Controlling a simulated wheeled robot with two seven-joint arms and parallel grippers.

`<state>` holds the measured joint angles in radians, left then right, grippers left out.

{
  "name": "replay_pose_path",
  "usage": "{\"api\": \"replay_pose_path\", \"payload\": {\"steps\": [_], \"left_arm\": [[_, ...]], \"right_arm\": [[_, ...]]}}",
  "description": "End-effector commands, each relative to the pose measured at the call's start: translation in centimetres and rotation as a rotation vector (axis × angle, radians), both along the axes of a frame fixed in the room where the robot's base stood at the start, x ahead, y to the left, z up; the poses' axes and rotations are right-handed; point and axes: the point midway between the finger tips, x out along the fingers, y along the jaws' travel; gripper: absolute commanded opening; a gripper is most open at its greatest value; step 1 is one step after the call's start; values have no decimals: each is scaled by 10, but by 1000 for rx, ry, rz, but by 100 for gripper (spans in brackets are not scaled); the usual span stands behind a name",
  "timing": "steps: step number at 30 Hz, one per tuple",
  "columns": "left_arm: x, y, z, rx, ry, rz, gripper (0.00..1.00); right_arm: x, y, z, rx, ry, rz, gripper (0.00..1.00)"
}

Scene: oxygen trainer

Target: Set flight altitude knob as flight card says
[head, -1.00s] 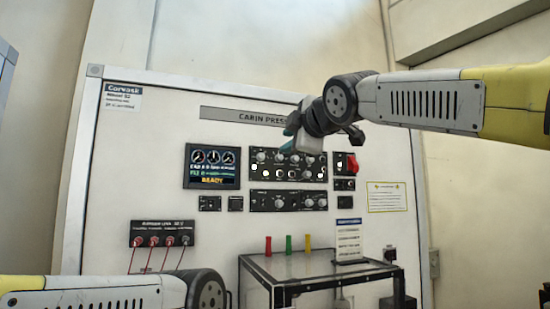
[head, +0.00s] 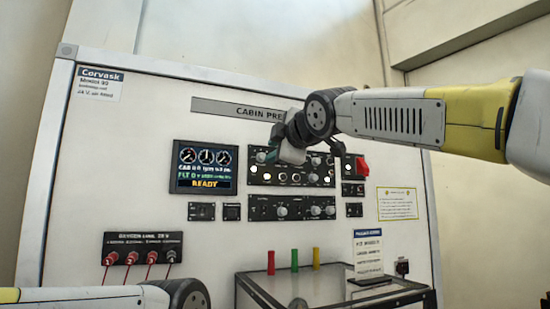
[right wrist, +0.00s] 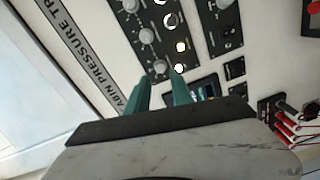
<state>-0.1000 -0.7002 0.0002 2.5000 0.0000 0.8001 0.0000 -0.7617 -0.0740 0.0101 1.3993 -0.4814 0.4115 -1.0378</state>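The upper black control panel (head: 318,184) carries a row of grey knobs above several lit white buttons. The leftmost knob (head: 261,157) also shows in the right wrist view (right wrist: 159,66). I cannot read which knob is flight altitude. My right gripper (head: 272,150) is at the panel's upper left. In the right wrist view its two teal fingers (right wrist: 161,88) are apart with nothing between them, pointing toward the leftmost knob; contact cannot be told. A white card (head: 368,250) stands on the table, its text too small to read. My left gripper is out of view.
A display (head: 205,168) reading READY is left of the panel. A lower knob panel (head: 292,208) sits below, and a red switch (head: 361,167) is at right.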

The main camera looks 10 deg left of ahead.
Motion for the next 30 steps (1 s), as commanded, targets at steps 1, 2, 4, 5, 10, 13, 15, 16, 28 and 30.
{"api": "replay_pose_path", "payload": {"steps": [1,2,4,5,10,13,15,16,28,30], "left_arm": [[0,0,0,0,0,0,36],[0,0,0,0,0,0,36],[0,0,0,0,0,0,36],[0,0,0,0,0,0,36],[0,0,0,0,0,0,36],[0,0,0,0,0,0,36],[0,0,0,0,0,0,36],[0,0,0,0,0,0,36],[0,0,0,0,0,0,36],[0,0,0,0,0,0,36]], "right_arm": [[8,6,-2,-2,1,0,27],[12,9,-2,-2,1,0,27],[22,16,-2,0,1,1,27],[26,19,-2,-1,1,1,27],[43,30,-2,1,1,0,27],[48,33,-2,1,0,1,27],[50,34,-2,2,0,1,27],[50,34,-2,1,-1,1,27],[50,34,-2,1,-1,1,0],[50,34,-2,2,0,1,0]]}}
